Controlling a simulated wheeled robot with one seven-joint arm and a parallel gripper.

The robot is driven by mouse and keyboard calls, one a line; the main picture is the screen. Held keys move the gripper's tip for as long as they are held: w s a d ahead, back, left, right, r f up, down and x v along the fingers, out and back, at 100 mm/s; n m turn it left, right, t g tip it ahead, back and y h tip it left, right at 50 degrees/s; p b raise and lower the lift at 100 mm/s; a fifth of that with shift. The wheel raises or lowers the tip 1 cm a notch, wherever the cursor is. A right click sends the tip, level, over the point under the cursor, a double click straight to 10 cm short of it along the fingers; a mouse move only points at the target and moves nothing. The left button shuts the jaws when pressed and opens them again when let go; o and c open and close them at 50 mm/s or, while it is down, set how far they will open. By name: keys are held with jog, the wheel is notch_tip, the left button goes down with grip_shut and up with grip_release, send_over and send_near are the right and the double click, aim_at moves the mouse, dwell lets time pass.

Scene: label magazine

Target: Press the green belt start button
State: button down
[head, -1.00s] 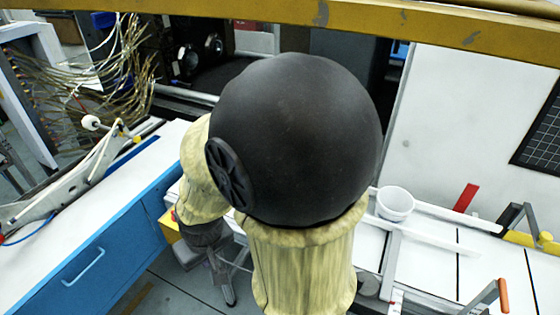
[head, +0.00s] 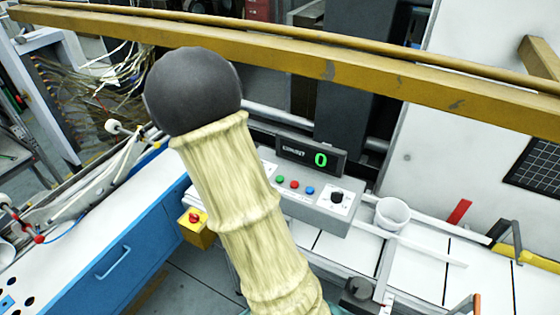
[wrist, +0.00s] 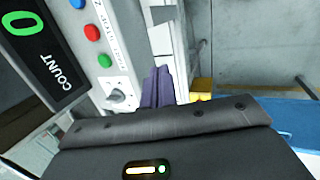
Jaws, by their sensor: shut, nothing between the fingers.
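The green button (head: 279,179) is at the left of a row with a red button (head: 294,184) and a blue button (head: 310,190) on a grey control box (head: 318,211). In the wrist view the green button (wrist: 104,60) shows between the red button (wrist: 91,32) and a knob (wrist: 115,97). My gripper (wrist: 157,85) shows there as two purple fingers, closed together and empty. They appear right of and below the green button in the picture; their exact distance from it is unclear. In the head view my arm hides the gripper.
A count display (head: 312,155) reading 0 stands behind the buttons. A black knob (head: 336,197) is at the box's right. A yellow box with a red button (head: 195,218) is at left. A white cup (head: 392,214) stands right. A yellow beam (head: 300,66) crosses above.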

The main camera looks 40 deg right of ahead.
aim_at(277, 179)
jog(key=w+d+r+n+g+h+p, duration=0.1)
jog(key=w+d+r+n+h+p, duration=0.3)
jog(key=d+r+p, duration=0.3)
jog(key=d+r, duration=0.1)
jog(key=d, duration=0.4)
jog(key=shift+w+r+h, duration=0.15)
jog(key=shift+h, duration=0.15)
jog(key=shift+d, duration=0.1)
notch_tip(277, 179, down, 9)
jog(key=b, duration=0.7)
dwell(1.1)
jog(key=shift+f+b, duration=0.35)
jog(key=shift+b, duration=0.05)
